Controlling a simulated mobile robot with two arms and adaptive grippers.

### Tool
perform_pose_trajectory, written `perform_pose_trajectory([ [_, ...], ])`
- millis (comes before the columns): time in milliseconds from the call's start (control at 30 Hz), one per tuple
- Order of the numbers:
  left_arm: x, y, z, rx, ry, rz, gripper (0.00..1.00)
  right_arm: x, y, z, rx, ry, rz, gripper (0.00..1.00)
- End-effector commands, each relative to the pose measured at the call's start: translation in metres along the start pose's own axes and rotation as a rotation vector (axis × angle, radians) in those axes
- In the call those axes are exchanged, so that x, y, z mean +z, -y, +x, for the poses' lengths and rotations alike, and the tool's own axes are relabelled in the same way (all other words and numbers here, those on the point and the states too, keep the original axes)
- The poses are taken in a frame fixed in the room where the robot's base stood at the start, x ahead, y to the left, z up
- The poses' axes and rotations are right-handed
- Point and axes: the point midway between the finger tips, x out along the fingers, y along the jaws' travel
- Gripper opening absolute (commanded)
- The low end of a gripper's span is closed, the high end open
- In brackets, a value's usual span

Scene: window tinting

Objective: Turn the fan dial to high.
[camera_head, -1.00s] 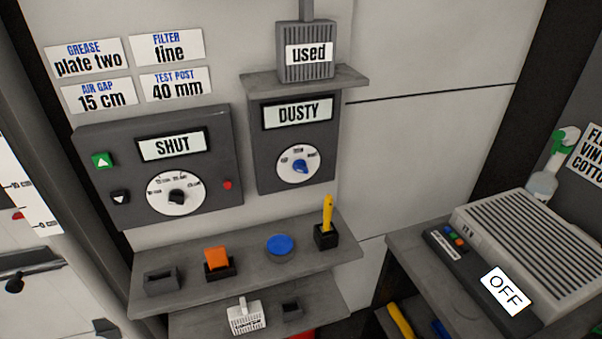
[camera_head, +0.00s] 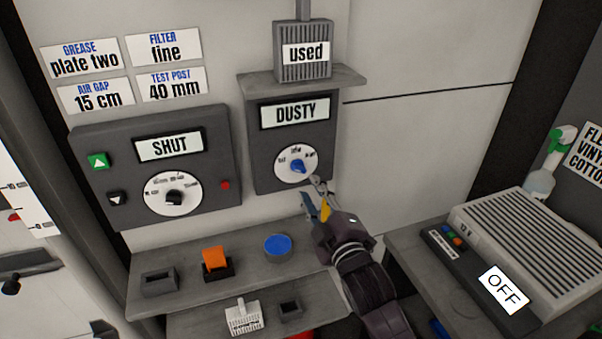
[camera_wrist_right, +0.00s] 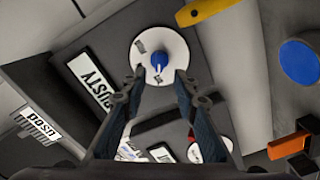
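The dial below the DUSTY display has a blue knob (camera_head: 298,166) on a white disc with small lettering, on a dark grey box (camera_head: 262,170). My right gripper (camera_head: 316,191) is just below and right of this dial, its fingers pointing up toward it. In the right wrist view the blue knob (camera_wrist_right: 160,63) lies ahead of the gap between the two parted fingertips (camera_wrist_right: 159,82), with nothing held. The fingertips look apart from the knob. The DUSTY display (camera_head: 295,113) is above the dial. My left gripper is not in view.
Left is a box with a SHUT display (camera_head: 169,146) and a black-knobbed dial (camera_head: 174,197). The shelf below holds an orange switch (camera_head: 215,262), a blue disc (camera_head: 277,247) and a yellow stick, mostly behind my gripper. Right, a vented unit reads OFF (camera_head: 502,289).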

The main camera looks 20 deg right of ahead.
Motion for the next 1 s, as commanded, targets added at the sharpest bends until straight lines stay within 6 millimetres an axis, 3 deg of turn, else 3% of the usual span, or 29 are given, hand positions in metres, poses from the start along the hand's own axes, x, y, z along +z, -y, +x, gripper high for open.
perform_pose_trajectory([
  [533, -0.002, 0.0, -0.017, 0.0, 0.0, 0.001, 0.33, -0.002, -0.002, 0.068, 0.003, -0.003, -0.004, 0.28],
  [967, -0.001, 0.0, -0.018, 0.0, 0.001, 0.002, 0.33, -0.001, -0.001, 0.077, 0.002, -0.003, -0.003, 0.28],
  [1000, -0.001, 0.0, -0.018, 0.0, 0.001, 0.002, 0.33, -0.001, -0.001, 0.077, 0.002, -0.003, -0.003, 0.24],
])
